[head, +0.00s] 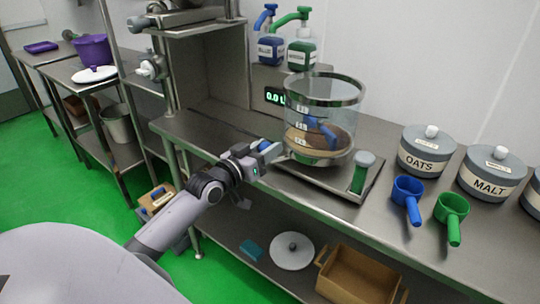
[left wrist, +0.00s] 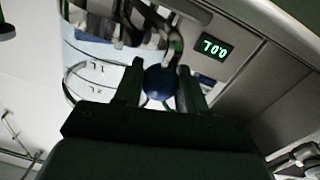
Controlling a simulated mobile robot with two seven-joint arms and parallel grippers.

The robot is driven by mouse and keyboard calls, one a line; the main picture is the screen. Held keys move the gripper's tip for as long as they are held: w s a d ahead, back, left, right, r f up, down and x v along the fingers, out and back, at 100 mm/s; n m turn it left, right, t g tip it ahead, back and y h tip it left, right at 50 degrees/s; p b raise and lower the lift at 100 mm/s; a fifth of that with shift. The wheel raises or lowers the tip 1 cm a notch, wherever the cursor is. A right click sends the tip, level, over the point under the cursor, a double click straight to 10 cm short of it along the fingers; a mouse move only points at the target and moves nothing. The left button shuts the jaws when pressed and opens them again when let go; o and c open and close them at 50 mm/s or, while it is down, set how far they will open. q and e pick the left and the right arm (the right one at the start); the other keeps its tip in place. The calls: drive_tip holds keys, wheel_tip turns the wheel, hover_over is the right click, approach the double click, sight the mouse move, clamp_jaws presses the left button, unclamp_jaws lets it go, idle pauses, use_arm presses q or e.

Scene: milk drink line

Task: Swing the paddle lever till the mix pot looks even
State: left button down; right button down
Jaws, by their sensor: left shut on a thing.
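The mix pot (head: 308,104) is a clear cylinder with a metal rim and volume marks, standing on a metal tray (head: 329,186). Its contents (head: 318,148) are low in the pot and show lighter tan and darker brown areas. A blue paddle (head: 319,130) shows inside. My left gripper (head: 269,149) is at the pot's left side, shut on the paddle lever's blue knob. In the left wrist view the round dark blue knob (left wrist: 160,82) sits between the two fingers. The rest of the lever is mostly hidden. My right gripper is not in view.
A green handle with a grey top (head: 359,177) stands at the tray's right. Blue (head: 407,191) and green (head: 452,209) scoops lie before the OATS (head: 426,152) and MALT (head: 492,173) jars.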

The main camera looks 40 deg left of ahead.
use_arm(q)
drive_tip(key=shift+w+a+r, duration=0.3)
drive_tip(key=shift+w+a, duration=0.15)
drive_tip(key=shift+a, duration=0.3)
drive_tip(key=c, duration=0.7)
unclamp_jaws()
drive_tip(key=shift+f, duration=0.1)
drive_tip(key=shift+f, duration=0.1)
drive_tip(key=shift+s, duration=0.6)
drive_tip(key=s, duration=0.6)
drive_tip(key=shift+a, duration=0.2)
